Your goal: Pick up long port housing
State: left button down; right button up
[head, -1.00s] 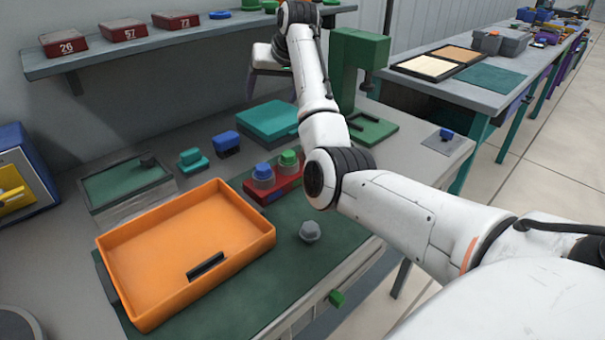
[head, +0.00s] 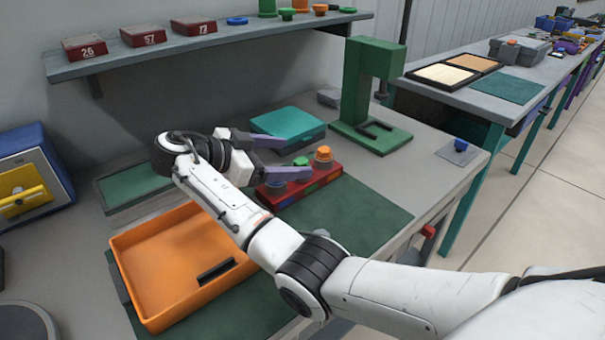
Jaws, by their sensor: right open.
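I cannot make out a long port housing in this view. The small blue and teal housings seen earlier on the bench are hidden behind my right arm and gripper. My right gripper (head: 296,157) is open, its two purple fingers pointing right. It is over the back of the bench, between the teal box (head: 288,129) and the red block (head: 318,184) with blue, green and orange caps. I cannot tell whether anything lies between the fingers. My left gripper is not in view.
An orange tray (head: 146,288) holding a black bar is at the front left. A green press stand (head: 358,85) stands at the back right. A shelf (head: 220,40) with red numbered boxes hangs above. The green mat (head: 370,208) has free room right of my arm.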

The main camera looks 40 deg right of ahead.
jog(key=a+n, duration=0.1)
jog(key=a, duration=0.1)
jog(key=s+a+p, duration=0.1)
jog(key=a, duration=0.1)
jog(key=a+f+n+t, duration=0.1)
jog(key=a, duration=0.1)
jog(key=shift+s+a+n+y, duration=0.25)
jog(key=shift+a+n+y, duration=0.05)
jog(key=shift+a, duration=0.1)
jog(key=p+x, duration=0.1)
jog(key=x, duration=0.3)
jog(key=shift+d+f, duration=0.15)
jog(key=shift+f, duration=0.05)
jog(key=p+x, duration=0.1)
jog(key=x, duration=0.1)
jog(key=p+x, duration=0.1)
jog(key=x, duration=0.2)
jog(key=shift+f, duration=0.5)
grip_shut()
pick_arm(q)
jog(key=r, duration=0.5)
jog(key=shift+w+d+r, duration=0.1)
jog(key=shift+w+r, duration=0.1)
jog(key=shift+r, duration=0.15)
pick_arm(e)
jog(key=shift+w+d+r, duration=0.1)
jog(key=shift+w+r, duration=0.1)
jog(key=shift+r, duration=0.1)
